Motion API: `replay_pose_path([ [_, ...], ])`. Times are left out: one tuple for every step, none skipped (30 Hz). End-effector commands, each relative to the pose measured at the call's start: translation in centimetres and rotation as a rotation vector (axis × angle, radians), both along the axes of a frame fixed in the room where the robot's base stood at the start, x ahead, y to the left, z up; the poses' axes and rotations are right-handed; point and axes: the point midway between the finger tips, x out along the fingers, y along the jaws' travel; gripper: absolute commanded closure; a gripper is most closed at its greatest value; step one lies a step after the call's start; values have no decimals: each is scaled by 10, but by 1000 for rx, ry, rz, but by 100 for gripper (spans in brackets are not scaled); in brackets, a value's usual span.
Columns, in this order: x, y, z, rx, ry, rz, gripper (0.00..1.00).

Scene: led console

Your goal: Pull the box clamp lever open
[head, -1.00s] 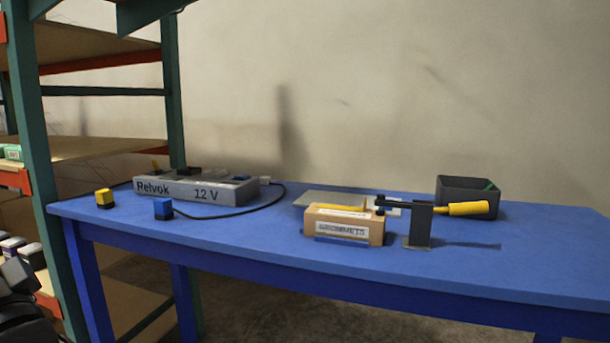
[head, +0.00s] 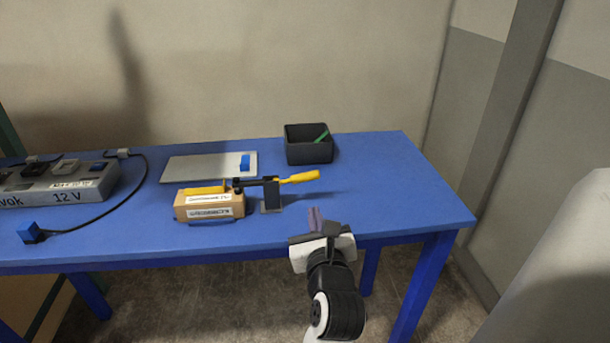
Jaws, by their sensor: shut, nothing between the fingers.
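The box clamp stands on the blue table, with a dark upright post (head: 272,195) beside the cardboard box. Its yellow lever handle (head: 300,178) points right and slightly up from the post. A dark clamp arm (head: 250,183) reaches left from the post to over the box. The cardboard box (head: 181,211) carries white labels and has a yellow strip on top. My gripper (head: 315,217) is at the table's front edge, in front of and below the lever handle, apart from it. Its fingers are together and empty.
A black open bin (head: 308,152) with a green item stands behind the lever. A grey plate (head: 200,169) with a blue block lies behind the box. The table's right end (head: 415,190) is clear.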

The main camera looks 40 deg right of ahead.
Motion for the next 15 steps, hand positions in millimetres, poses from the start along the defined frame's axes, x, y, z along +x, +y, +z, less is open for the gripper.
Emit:
replay_pose_path([
  [0,-3,1,9,-2,-6,100],
  [2,-5,1,12,-4,-6,100],
  [5,-7,1,12,-5,-6,100],
  [9,-9,2,12,-6,-5,100],
  [13,-11,2,13,-6,-4,100],
  [19,-14,2,13,-5,-3,100],
  [24,-17,3,13,-6,-4,100],
  [29,-21,3,13,-7,-4,100],
  [36,-25,3,13,-5,-4,100],
  [41,-28,2,12,-5,-4,100],
  [46,-31,2,13,-6,-4,100],
  [51,-35,2,12,-5,-4,100],
  [56,-37,2,13,-6,-4,100],
  [60,-40,2,11,-6,-3,100],
  [65,-42,1,11,-5,-3,100],
])
